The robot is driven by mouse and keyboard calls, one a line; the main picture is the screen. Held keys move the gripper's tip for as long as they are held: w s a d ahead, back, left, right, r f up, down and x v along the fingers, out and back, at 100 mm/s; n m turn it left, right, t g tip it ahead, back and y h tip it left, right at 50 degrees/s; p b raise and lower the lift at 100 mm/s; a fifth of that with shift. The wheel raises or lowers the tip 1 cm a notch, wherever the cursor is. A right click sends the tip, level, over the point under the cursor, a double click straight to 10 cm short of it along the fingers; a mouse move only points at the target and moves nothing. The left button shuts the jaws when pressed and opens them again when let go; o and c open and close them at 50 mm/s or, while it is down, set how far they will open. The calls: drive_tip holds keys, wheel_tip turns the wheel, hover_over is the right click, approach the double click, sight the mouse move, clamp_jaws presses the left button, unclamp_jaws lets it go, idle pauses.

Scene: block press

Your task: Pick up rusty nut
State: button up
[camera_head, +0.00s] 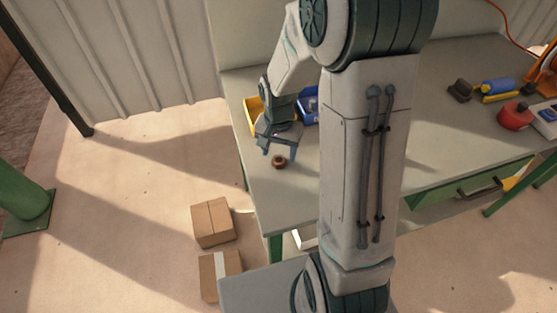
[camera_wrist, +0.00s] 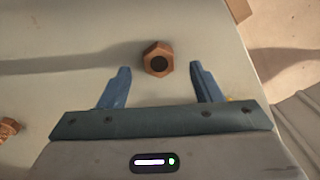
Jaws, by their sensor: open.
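The rusty nut (camera_head: 279,161) is a small brown hexagonal nut lying on the workbench near its left end. In the wrist view the nut (camera_wrist: 158,59) lies flat with its dark hole facing up, centred between and just beyond my fingertips. My gripper (camera_head: 279,151) is open and empty, with its two blue fingers spread on either side of the line to the nut. It also shows in the wrist view (camera_wrist: 160,70). Neither finger appears to touch the nut. How high the fingertips are above the bench is hard to tell.
Another rusty part (camera_wrist: 8,128) lies at the left edge of the wrist view. A yellow bin (camera_head: 254,113) and a blue bin (camera_head: 309,106) stand behind my gripper. The workbench (camera_head: 285,187) ends close left of the nut. Cardboard boxes (camera_head: 212,222) sit on the floor below.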

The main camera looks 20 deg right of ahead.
sight(278, 162)
drive_tip(key=shift+f, duration=1.35)
drive_tip(key=c, duration=1.1)
drive_tip(key=shift+r, duration=0.1)
